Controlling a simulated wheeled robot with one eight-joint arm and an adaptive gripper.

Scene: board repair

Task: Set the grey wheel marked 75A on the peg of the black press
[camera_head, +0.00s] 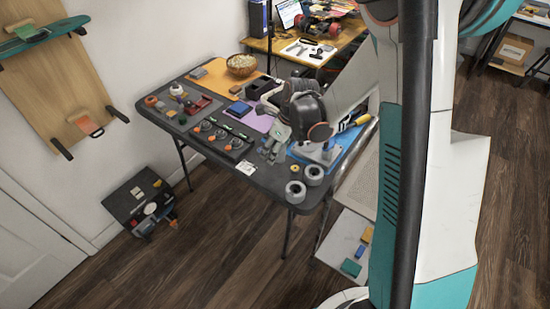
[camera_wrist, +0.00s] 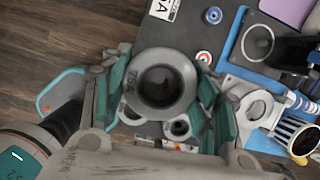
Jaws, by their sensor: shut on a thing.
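My gripper (camera_wrist: 160,95) is shut on a grey wheel (camera_wrist: 158,58), with one teal-padded finger on each side. The wheel's round face and dark central hole face the wrist camera. A faint marking shows on its left side, too blurred to read surely. In the head view my gripper (camera_head: 273,148) is over the table's front right part; the wheel is hard to make out there. A black body on the blue mat, apparently the press (camera_wrist: 290,52), lies to the right of the held wheel in the wrist view.
Two grey wheels (camera_head: 304,183) stand at the near right corner of the dark table (camera_head: 225,165). A white card (camera_head: 246,168) lies near the front edge. Trays and small parts fill the table's left. A blue mat (camera_wrist: 232,40) lies right of the held wheel.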

